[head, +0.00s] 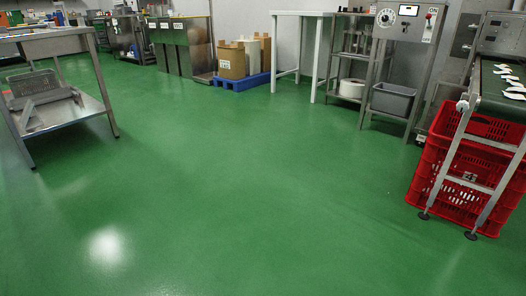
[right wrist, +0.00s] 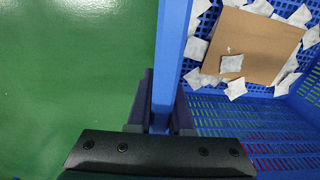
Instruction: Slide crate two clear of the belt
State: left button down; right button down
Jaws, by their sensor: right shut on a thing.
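A blue slotted crate (right wrist: 172,55) fills the right side of the right wrist view. Its upright wall runs down the middle of that view. No number shows on it. My right gripper (right wrist: 160,108) is shut on the wall's top edge, one dark finger on each side. Inside the crate lie a brown cardboard piece (right wrist: 250,45) and several white teabags (right wrist: 196,48). In the head view the belt (head: 502,85) stands at the right edge, with white pieces on it. The blue crate and both grippers are out of the head view.
Red crates (head: 440,158) stand beneath the belt, behind its metal leg frame (head: 470,182). Green floor (head: 250,180) is clear across the middle. A steel table with a lower shelf (head: 62,128) stands left. A control stand (head: 402,60) and grey bin (head: 392,98) stand behind.

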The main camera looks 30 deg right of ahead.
jog(key=c, duration=0.7)
grip_release()
jog(key=shift+c, duration=0.2)
jog(key=shift+r, duration=0.1)
notch_tip(320, 180, up, 10)
jog(key=p, duration=0.8)
